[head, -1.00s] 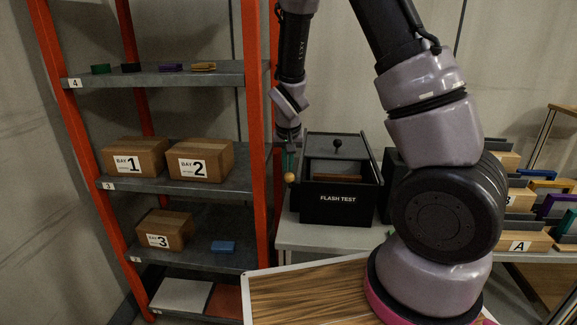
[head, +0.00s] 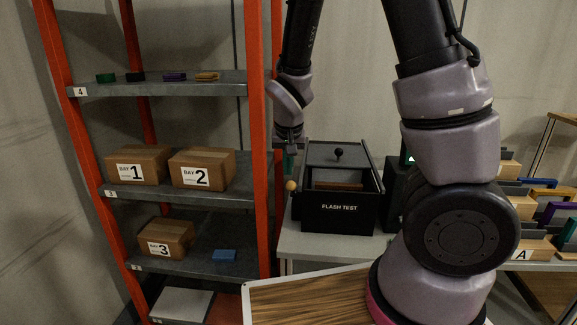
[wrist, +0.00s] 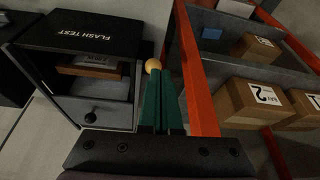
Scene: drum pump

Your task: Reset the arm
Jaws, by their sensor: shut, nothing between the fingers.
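My arm reaches up and over to the left of the head view. My gripper (head: 289,165) hangs fingers down between the orange shelf post and the black FLASH TEST box (head: 340,209). In the wrist view its two green fingers (wrist: 161,105) lie side by side, shut with nothing between them. A small wooden ball (head: 291,185) shows by the fingertips; it also shows in the wrist view (wrist: 153,66). I cannot tell whether the fingers touch it. The box is open at the front, with a brown block (wrist: 93,69) inside.
A wood-grain board (head: 310,300) lies in front. Bins with coloured parts (head: 535,210) stand at right.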

